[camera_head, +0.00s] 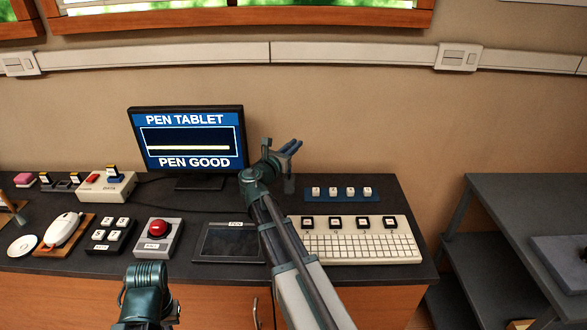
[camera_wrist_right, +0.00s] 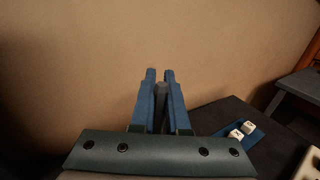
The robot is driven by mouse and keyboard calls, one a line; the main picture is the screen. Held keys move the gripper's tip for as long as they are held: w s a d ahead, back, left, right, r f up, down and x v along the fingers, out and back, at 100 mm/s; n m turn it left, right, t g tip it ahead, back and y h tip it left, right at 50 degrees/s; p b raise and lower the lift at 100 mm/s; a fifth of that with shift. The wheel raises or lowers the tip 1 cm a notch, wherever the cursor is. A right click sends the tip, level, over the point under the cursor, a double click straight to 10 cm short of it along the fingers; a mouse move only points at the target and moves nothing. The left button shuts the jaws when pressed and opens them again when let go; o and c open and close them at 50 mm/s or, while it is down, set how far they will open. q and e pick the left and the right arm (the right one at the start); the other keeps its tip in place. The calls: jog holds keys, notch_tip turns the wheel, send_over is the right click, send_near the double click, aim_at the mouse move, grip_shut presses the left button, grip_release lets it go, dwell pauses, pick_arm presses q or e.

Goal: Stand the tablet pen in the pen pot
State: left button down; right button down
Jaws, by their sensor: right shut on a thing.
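My right gripper (camera_head: 291,147) is raised over the back of the counter, just right of the monitor. In the right wrist view its two blue fingers (camera_wrist_right: 160,75) are shut on a slim dark grey thing, the tablet pen (camera_wrist_right: 161,96), mostly hidden between them. In the head view I cannot make the pen out clearly. The black pen tablet (camera_head: 229,243) lies at the front, left of my right arm. Part of my left arm shows at the bottom; its fingers are out of view.
The monitor (camera_head: 188,140) reads "PEN TABLET" and "PEN GOOD". A blue strip with white keys (camera_head: 341,194) and a white keyboard (camera_head: 360,247) are to the right. A dark shelf (camera_head: 520,200) stands at right.

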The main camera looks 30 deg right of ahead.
jog(key=shift+f+b, duration=1.8)
jog(key=shift+f, duration=0.35)
jog(key=shift+f, duration=0.2)
jog(key=c, duration=0.9)
grip_release()
jog(key=shift+r, duration=0.15)
jog(key=v, duration=1.2)
jog(key=shift+r, duration=0.15)
